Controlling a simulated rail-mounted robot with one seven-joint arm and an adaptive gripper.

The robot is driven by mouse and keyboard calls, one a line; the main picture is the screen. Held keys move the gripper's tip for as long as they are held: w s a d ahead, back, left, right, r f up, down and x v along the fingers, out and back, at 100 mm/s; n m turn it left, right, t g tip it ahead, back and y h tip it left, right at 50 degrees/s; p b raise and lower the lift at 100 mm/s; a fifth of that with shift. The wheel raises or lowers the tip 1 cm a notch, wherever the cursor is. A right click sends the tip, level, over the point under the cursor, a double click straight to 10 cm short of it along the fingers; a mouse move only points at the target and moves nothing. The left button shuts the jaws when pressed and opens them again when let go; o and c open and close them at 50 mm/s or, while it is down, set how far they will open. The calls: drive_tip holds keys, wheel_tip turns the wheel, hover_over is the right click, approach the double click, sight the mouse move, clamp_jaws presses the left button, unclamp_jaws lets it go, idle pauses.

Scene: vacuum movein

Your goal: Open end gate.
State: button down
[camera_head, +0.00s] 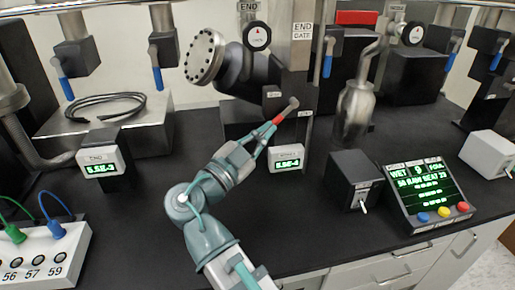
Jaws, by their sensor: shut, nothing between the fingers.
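A dark cylinder with a round bolted flange (204,57) sticks out to the left of the post. A round black-and-white dial (257,36) is above it. A short lever with a red sleeve and a metal tip (292,104) stands in front of the post's lower part, tilted up to the right. My gripper (273,126) is shut with its fingertips at the lever's lower red end. I cannot tell whether they touch it.
A small green-lit display (286,158) stands just right of my gripper. A metal bottle-shaped vessel (353,114), a black switch box (353,180) and a control panel (425,195) are to the right. Another display (102,161) is at left. The black bench between is clear.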

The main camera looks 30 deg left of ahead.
drive_tip(key=w+d+f+b, duration=0.1)
drive_tip(key=b, duration=0.3)
drive_tip(key=w+d+f+b, duration=0.1)
drive_tip(key=f+b, duration=0.1)
drive_tip(key=b, duration=0.2)
drive_tip(key=shift+w+d+f, duration=0.1)
drive_tip(key=shift+w+d, duration=0.05)
drive_tip(key=shift+d, duration=0.1)
drive_tip(key=shift+w+d, duration=0.1)
idle(0.3)
